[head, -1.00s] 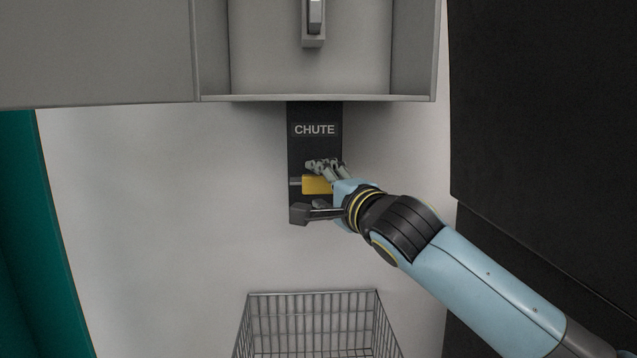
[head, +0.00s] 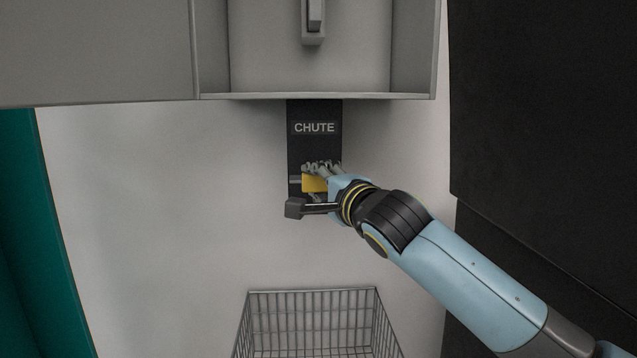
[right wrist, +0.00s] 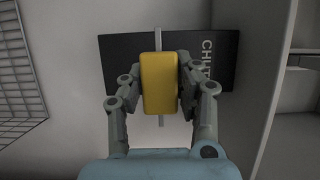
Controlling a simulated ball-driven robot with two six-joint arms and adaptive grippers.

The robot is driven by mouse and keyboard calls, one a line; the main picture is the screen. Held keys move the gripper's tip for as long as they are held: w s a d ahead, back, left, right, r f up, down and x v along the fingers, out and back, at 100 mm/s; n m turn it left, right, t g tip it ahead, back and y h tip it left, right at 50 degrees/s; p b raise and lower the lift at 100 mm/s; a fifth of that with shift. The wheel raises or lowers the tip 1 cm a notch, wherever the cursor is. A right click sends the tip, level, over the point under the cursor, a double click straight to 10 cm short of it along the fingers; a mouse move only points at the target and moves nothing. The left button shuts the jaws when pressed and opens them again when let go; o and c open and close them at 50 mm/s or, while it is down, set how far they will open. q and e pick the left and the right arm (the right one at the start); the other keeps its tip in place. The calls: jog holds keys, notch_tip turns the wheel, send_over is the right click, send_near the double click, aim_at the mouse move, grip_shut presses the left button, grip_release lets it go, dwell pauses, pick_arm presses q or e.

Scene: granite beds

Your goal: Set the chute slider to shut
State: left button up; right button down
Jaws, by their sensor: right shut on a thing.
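The chute slider is a yellow knob (head: 314,184) on a dark upright panel (head: 314,112) labelled CHUTE, fixed to the pale wall below a grey cabinet. The knob sits in the lower part of the panel, with a thin grey bar running across behind it. My right gripper (head: 319,183) is shut on the knob, its fingers above and below it. In the right wrist view, the yellow knob (right wrist: 158,83) stands between the two fingers, and the label on the panel (right wrist: 222,62) is turned sideways. My left gripper is out of view.
The grey cabinet's lower edge (head: 318,97) overhangs the panel top. A wire basket (head: 311,291) stands below. A black block (head: 540,130) fills the right side, and a teal surface (head: 35,240) is at the left. Bare wall lies left of the panel.

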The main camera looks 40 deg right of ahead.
jog(key=shift+f, duration=0.1)
jog(key=w+d+b, duration=0.1)
jog(key=w+d, duration=0.3)
jog(key=w, duration=0.3)
jog(key=shift+w+d, duration=0.2)
jog(key=shift+d, duration=0.1)
jog(key=c, duration=1.4)
grip_release()
jog(key=o, duration=0.5)
jog(key=shift+w+d, duration=0.1)
jog(key=shift+w, duration=0.1)
jog(key=shift+c, duration=0.2)
jog(key=shift+s, duration=0.1)
